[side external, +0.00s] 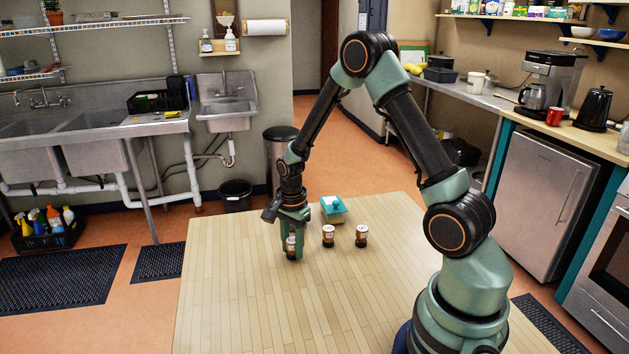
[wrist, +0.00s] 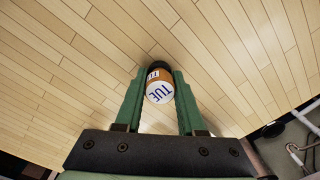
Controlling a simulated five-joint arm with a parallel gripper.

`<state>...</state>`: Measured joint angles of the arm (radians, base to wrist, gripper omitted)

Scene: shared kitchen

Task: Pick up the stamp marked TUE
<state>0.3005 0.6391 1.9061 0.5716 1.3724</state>
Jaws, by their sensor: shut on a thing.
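The stamp marked TUE (wrist: 159,93) shows its white top with blue letters in the wrist view, above an orange-brown body. My gripper (wrist: 159,86) has its two green fingers on either side of it, shut on it. In the side view my gripper (side external: 291,246) points down at the table with the held stamp (side external: 291,243) between its fingers, at or very near the tabletop. Whether the stamp touches the wood I cannot tell. Two similar stamps stand upright to the right, a middle stamp (side external: 328,236) and a right stamp (side external: 361,236); their marks are too small to read.
The wooden table (side external: 240,310) is clear in front and to the left. Sinks and a counter stand well beyond the table.

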